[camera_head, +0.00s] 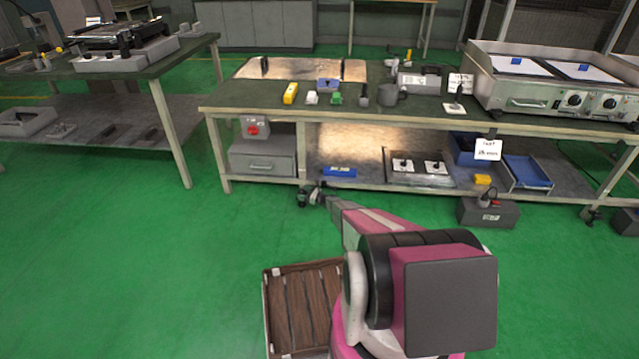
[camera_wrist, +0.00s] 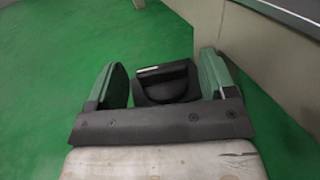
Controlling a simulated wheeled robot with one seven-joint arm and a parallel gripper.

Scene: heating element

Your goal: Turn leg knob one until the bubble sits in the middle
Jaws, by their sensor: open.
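My gripper (camera_wrist: 164,68) is open in the wrist view, with one green-grey finger on each side of a dark knob (camera_wrist: 166,84) that has a pale mark on top. The knob sits between the fingers, with gaps showing on both sides; I cannot tell whether either touches. In the head view my gripper (camera_head: 312,194) is low, at the foot of a leg of the long bench (camera_head: 400,117); the knob is too small to make out there. A yellow block (camera_head: 290,93) on the bench may be the level. No bubble can be read in either view.
A pale bench leg (camera_wrist: 208,28) rises close to the right finger. A lower shelf holds a grey drawer box (camera_head: 262,158) and a blue item (camera_head: 340,171). A dark box (camera_head: 488,213) stands on the floor at right. Green floor at left is open.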

